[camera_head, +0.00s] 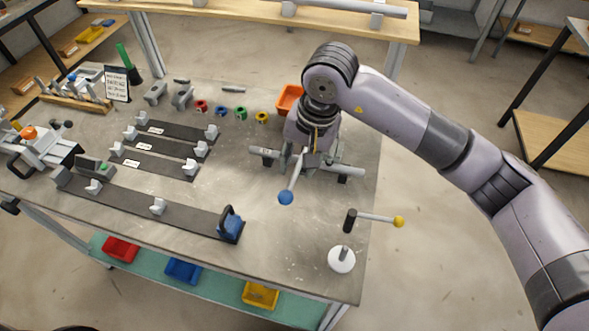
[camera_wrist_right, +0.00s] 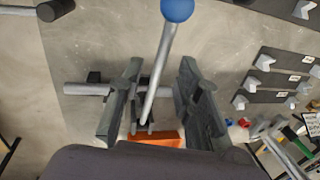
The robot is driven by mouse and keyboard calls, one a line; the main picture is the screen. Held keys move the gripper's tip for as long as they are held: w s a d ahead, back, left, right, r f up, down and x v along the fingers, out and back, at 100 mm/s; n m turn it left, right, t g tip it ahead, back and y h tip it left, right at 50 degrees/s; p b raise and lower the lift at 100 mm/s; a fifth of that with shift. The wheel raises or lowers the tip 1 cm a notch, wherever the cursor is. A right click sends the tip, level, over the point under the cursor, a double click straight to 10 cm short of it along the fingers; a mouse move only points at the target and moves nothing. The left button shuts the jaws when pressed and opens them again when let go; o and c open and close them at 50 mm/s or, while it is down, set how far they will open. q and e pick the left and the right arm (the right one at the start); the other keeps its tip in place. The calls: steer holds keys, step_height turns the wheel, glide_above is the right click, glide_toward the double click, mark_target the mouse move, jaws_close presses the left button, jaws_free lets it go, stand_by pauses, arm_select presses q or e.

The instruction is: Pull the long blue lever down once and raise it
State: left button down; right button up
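The long lever (camera_head: 292,181) is a grey rod with a blue ball knob (camera_head: 286,197). It stands on a grey base with a horizontal bar at the table's right side, and the knob end points toward the front. In the right wrist view the rod (camera_wrist_right: 158,75) runs between the two fingers, with the blue knob (camera_wrist_right: 177,9) beyond the fingertips at the top. My right gripper (camera_wrist_right: 160,90) is open around the rod, with gaps visible on both sides. In the head view the right gripper (camera_head: 308,160) is above the lever base, partly hiding it. My left gripper is not in view.
A short yellow-knobbed lever (camera_head: 398,221) on a black post and a white disc (camera_head: 342,260) stand front right. An orange bin (camera_head: 288,98) is behind the gripper. A blue clamp (camera_head: 230,226) sits on the front dark rail. Coloured rings lie at the back.

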mark_target(295, 175)
steer(key=shift+w+a+f+p, duration=0.1)
steer(key=shift+a+f+p, duration=0.05)
steer(key=shift+f, duration=0.7)
steer(key=shift+a+f+p, duration=0.15)
steer(key=shift+a+f, duration=0.05)
steer(key=shift+f, duration=0.6)
steer(key=shift+w+a+f+p, duration=0.1)
steer(key=shift+a+f+p, duration=0.05)
steer(key=shift+f, duration=0.7)
steer(key=shift+c, duration=0.5)
jaws_close()
